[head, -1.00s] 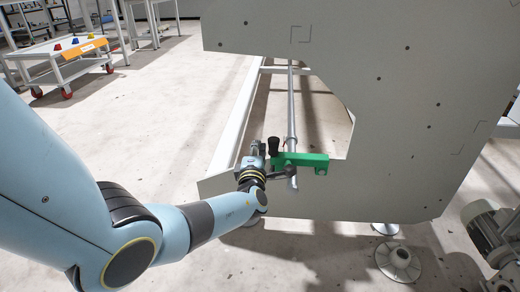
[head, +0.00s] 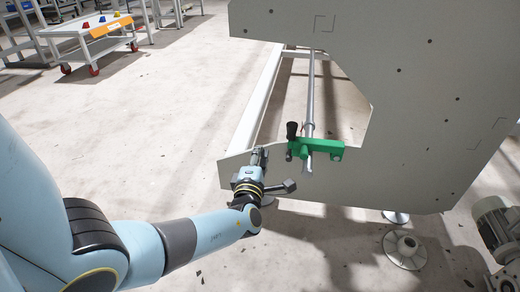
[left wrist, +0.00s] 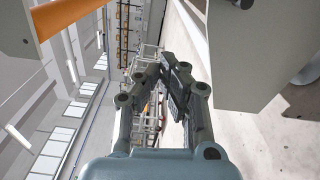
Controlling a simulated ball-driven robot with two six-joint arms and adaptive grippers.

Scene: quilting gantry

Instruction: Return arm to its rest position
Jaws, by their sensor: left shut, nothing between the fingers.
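My left arm comes in from the left in the head view. Its gripper (head: 260,157) is at the lower left edge of the grey gantry end plate (head: 420,110), just left of the green bracket (head: 316,149). The bracket has a black knob (head: 292,130) and stands at the end of a metal rod (head: 310,95). A gap shows between the gripper and the bracket. In the left wrist view the gripper's fingers (left wrist: 172,75) are together and hold nothing. My right gripper is not in view.
A white cart (head: 90,37) with an orange label and small coloured items stands at the back left. A motor (head: 497,228) is at the lower right. Round feet (head: 403,248) stand under the gantry. Open concrete floor (head: 140,125) lies left of the gantry.

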